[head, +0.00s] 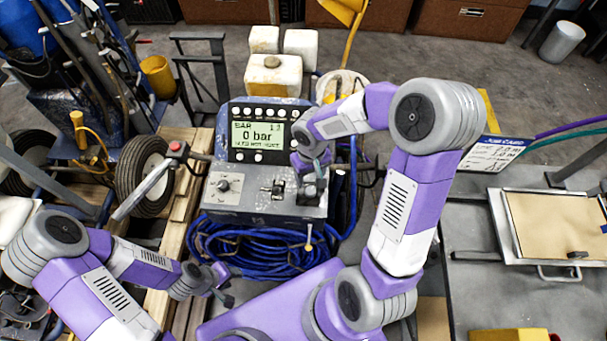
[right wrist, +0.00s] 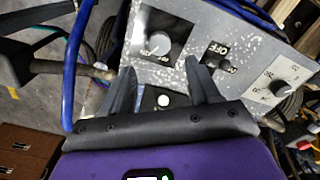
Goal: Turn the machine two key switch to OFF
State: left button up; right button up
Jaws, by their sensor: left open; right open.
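The machine's grey control panel (head: 250,205) sits below a display reading 0 bar (head: 260,134). A small black switch with a label plate (head: 275,187) is in the panel's middle; in the right wrist view, a switch there has a plate reading OFF (right wrist: 218,62). I cannot make out its key position. My right gripper (head: 312,172) is open over the panel's right part. In the right wrist view its fingers (right wrist: 160,80) are spread over a black plate with a round grey knob (right wrist: 158,44), and a white round button (right wrist: 163,100) shows between them. My left gripper (head: 222,286) is open, low at left.
A rotary knob on a light plate (head: 223,185) is at the panel's left; it also shows in the right wrist view (right wrist: 284,88). Coiled blue hose (head: 250,245) hangs below the panel. A lever with a red button (head: 175,147) is at left. A framed board (head: 555,225) is at right.

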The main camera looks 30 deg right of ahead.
aim_at(311, 191)
jog(key=f, duration=0.2)
jog(key=f+b, duration=0.1)
jog(key=f, duration=0.1)
jog(key=f+b, duration=0.1)
jog(key=f, duration=0.2)
jog(key=shift+s, duration=0.4)
jog(key=shift+c, duration=0.4)
jog(key=shift+r, duration=0.1)
jog(key=c, duration=1)
